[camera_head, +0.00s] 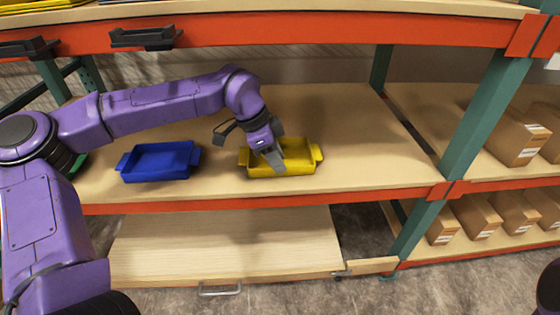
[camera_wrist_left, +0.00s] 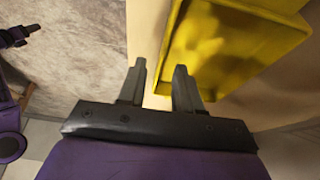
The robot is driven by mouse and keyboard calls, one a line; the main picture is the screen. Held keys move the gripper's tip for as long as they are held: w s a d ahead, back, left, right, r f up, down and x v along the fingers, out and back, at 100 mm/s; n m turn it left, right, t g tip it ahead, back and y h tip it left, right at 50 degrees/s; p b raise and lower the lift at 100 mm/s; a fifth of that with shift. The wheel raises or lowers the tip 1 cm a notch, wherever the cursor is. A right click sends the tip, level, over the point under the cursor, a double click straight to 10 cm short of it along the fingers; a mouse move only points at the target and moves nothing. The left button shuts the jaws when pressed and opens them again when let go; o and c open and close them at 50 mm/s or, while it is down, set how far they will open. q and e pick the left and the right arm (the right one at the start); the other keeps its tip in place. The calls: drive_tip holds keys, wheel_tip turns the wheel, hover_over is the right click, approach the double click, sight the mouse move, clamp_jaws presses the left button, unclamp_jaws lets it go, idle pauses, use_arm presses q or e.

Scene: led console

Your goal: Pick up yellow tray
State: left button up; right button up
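The yellow tray (camera_head: 302,170) sits flat on the middle shelf, near its front edge. It has small handles on its left and right ends. My left gripper (camera_head: 276,160) is over the tray's middle, pointing down and covering part of it. In the left wrist view the two fingers (camera_wrist_left: 160,82) are apart. The near edge of the yellow tray (camera_wrist_left: 240,45) lies between them, with one finger over the tray and the other outside it. I cannot tell whether they touch the tray. My right gripper is not in view.
A blue tray (camera_head: 158,164) stands on the same shelf to the left. The shelf's orange front beam (camera_head: 330,196) runs just below. An upper shelf beam (camera_head: 300,30) hangs above. Cardboard boxes (camera_head: 512,135) fill the right bay. The shelf right of the yellow tray is clear.

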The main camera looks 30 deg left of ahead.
use_arm(q)
drive_tip(key=shift+x, duration=1.2)
drive_tip(key=shift+r, duration=0.1)
clamp_jaws()
drive_tip(key=shift+a, duration=0.1)
